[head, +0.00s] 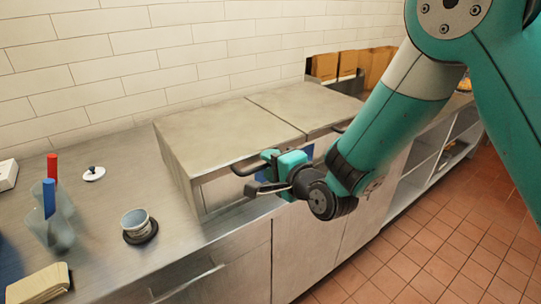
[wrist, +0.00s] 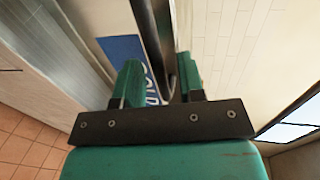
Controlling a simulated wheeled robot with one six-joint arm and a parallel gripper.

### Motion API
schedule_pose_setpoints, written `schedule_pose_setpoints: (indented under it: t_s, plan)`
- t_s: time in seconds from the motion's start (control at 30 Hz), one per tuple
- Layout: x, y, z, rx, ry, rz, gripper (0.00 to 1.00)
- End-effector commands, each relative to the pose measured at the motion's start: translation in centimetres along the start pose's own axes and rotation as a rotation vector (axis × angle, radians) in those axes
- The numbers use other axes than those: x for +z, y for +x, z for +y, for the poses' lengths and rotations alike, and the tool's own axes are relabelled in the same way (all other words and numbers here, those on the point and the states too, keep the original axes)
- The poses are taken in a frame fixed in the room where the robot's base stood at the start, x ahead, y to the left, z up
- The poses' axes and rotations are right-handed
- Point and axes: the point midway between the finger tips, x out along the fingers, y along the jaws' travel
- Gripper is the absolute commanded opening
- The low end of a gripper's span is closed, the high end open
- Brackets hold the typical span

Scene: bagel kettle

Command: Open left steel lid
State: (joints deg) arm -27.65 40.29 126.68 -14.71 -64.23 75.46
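The left steel lid (head: 215,135) is a flat grey panel lying closed on the left half of the steel kettle unit (head: 185,175). A dark bar handle (head: 248,168) runs along its front edge. My gripper (head: 276,160) is at the right part of this handle, just in front of the lid. In the wrist view, the dark handle bar (wrist: 150,35) passes between the two teal fingers of my gripper (wrist: 160,85). The bar lies near the right finger, with a visible gap to the left finger. Contact with the right finger is unclear.
The right steel lid (head: 305,107) lies closed beside it, its handle partly behind my arm. A blue sign (wrist: 125,55) is on the front.

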Motion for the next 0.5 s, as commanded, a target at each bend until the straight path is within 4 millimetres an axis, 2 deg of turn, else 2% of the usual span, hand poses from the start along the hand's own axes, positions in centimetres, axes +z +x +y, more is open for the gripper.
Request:
schedule_pose_setpoints:
  t_s: [0.1,0.37,0.5]
  plan:
    - [0.02,0.64,-0.02,0.000,0.000,0.000,0.36]
    - [-0.01,0.78,0.02,0.000,0.000,0.001,0.36]
    - [-0.02,0.76,0.01,0.000,0.001,0.001,0.06]
